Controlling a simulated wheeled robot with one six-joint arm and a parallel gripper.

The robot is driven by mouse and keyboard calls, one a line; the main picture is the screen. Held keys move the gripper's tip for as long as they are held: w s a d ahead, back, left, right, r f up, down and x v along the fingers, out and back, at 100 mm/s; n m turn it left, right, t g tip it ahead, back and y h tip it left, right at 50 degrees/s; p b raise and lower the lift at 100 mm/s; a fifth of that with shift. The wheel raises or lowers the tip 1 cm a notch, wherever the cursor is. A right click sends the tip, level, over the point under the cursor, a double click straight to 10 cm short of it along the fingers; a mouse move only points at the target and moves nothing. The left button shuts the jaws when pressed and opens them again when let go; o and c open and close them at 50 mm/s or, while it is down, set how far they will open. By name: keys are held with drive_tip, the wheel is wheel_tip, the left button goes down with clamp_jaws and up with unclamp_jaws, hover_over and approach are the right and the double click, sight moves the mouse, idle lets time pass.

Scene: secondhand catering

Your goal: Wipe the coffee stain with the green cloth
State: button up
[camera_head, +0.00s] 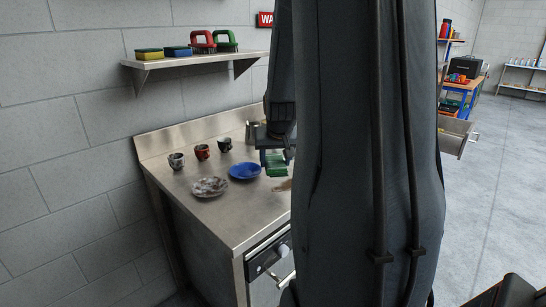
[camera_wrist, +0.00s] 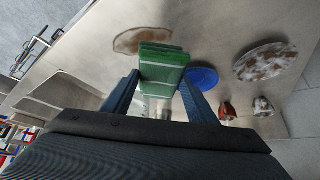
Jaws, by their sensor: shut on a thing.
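My gripper (camera_wrist: 160,88) is shut on the folded green cloth (camera_wrist: 162,62), which sits between its two blue fingers. The cloth also shows in the head view (camera_head: 276,168), under the gripper and low over the steel counter (camera_head: 222,219). The coffee stain (camera_wrist: 141,40), a light brown patch, lies on the counter just beyond the cloth in the wrist view. In the head view the stain (camera_head: 283,186) is partly hidden by my arm. I cannot tell whether the cloth touches the counter.
A blue plate (camera_head: 244,172) stands close left of the cloth. A blotchy brown-and-white plate (camera_head: 209,187) and cups, one of them red (camera_head: 202,152), stand farther left. A wall shelf (camera_head: 192,62) holds sponges and brushes. Bare counter lies at the front.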

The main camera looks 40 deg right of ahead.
drive_tip(key=shift+a+f, duration=0.1)
idle(0.3)
drive_tip(key=p, duration=0.3)
drive_tip(key=shift+w+r+p, duration=0.15)
drive_tip(key=shift+r+p, duration=0.15)
drive_tip(key=shift+r, duration=0.1)
drive_tip(key=p, duration=0.3)
drive_tip(key=shift+a+r, duration=0.1)
drive_tip(key=shift+r, duration=0.1)
drive_tip(key=shift+p, duration=0.9)
drive_tip(key=shift+r+p, duration=0.1)
drive_tip(key=shift+p, duration=0.65)
drive_tip(key=p, duration=0.3)
drive_tip(key=shift+s, duration=0.2)
drive_tip(key=shift+f, duration=0.2)
